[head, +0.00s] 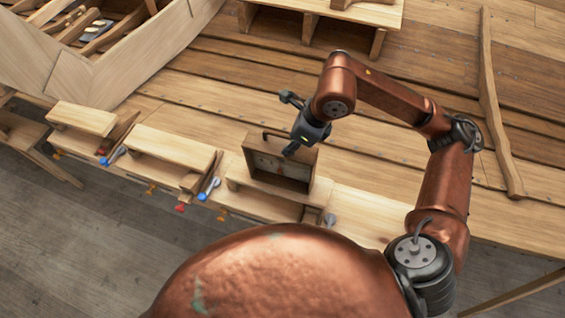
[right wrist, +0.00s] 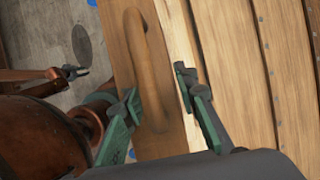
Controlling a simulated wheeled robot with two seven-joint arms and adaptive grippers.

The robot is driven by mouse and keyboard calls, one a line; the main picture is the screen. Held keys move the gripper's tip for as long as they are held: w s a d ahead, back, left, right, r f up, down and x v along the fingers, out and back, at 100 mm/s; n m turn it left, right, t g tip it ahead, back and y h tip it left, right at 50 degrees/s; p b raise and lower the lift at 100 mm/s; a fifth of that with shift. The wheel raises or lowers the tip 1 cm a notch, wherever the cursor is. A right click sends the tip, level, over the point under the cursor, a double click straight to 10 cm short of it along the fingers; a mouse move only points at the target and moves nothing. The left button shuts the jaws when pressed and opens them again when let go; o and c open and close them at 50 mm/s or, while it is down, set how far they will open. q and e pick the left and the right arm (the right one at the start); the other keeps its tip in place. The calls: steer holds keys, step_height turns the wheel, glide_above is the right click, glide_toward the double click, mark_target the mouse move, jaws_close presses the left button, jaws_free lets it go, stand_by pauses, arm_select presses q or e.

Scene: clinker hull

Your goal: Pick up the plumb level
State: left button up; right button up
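A brown wooden piece with a curved handle, which I take to be the plumb level (head: 272,163), stands at the near edge of the planking in the head view. In the right wrist view a brown board with a long curved wooden handle (right wrist: 146,62) lies beneath my right gripper (right wrist: 160,112). Its green-padded fingers are spread, one either side of the handle, with no clear contact. In the head view my right gripper (head: 290,123) is over the handle end. My left gripper (right wrist: 76,72) shows small at the left of the right wrist view; its finger state is unclear.
Wooden blocks (head: 172,149) with red, blue and orange clamp-like parts line the near edge to the left. A wooden bench (head: 325,10) stands at the back. A long curved timber (head: 492,100) lies at the right. Open planking lies behind the right gripper.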

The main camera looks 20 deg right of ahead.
mark_target(261, 150)
steer(key=p+x, duration=0.1)
steer(key=x, duration=0.3)
steer(key=shift+a, duration=0.25)
steer(key=shift+c, duration=0.5)
jaws_close()
steer(key=shift+r, duration=0.1)
